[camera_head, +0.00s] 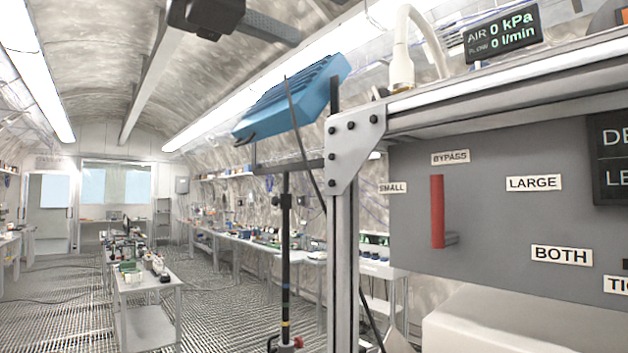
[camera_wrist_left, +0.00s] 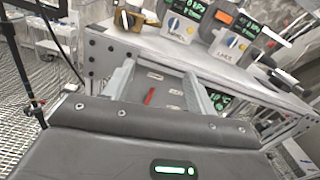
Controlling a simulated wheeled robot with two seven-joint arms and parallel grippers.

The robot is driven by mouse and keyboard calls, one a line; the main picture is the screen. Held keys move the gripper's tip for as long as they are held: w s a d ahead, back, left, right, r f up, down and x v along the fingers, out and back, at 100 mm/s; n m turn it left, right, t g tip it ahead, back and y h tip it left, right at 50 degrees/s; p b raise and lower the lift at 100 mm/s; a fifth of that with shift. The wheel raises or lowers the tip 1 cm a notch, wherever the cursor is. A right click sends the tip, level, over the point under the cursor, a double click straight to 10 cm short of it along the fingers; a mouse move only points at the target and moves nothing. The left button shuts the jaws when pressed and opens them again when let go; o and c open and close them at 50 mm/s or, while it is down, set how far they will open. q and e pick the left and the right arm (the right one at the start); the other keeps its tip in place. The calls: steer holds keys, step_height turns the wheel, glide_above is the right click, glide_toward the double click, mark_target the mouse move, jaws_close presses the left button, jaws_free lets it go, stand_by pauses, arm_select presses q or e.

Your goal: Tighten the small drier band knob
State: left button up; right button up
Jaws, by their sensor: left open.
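In the left wrist view, two pale boxes stand on the bench top: a left one with a label that seems to read SMALL (camera_wrist_left: 178,32) and a right one that seems to read LARGE (camera_wrist_left: 226,52). The band knob itself is too small to make out. My left gripper (camera_wrist_left: 160,85) is open and empty, with its two grey fingers apart. The grey panel with a red lever (camera_wrist_left: 149,97) shows between and beyond them. In the head view the upright red lever (camera_head: 437,211) sits among labels BYPASS, SMALL, LARGE and BOTH. My right gripper is not in view.
A metal frame post (camera_head: 345,240) and its top rail stand close on the right. A blue device (camera_head: 292,98) on a black stand is left of the post. A display (camera_head: 501,32) reads 0 kPa and 0 l/min. The grating floor (camera_head: 230,300) is mostly clear.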

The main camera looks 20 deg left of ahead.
arm_select(q)
step_height(320, 180, up, 10)
steer(key=d+n+g+h, duration=0.2)
steer(key=h, duration=0.4)
steer(key=w+a+f+n+t+h, duration=0.1)
steer(key=w+n, duration=0.3)
steer(key=w, duration=0.5)
steer(key=w+a+f+n+t, duration=0.1)
steer(key=w+a+n, duration=0.15)
steer(key=w, duration=0.55)
steer(key=w+a+f+n+t+y, duration=0.2)
steer(key=w+f+n, duration=0.6)
steer(key=w+f, duration=0.6)
steer(key=w+a+f+n+t+y, duration=0.2)
steer(key=w+a+f+n+y, duration=0.3)
steer(key=w+f, duration=1)
steer(key=w+n, duration=0.1)
steer(key=n, duration=0.2)
steer(key=shift+a, duration=0.35)
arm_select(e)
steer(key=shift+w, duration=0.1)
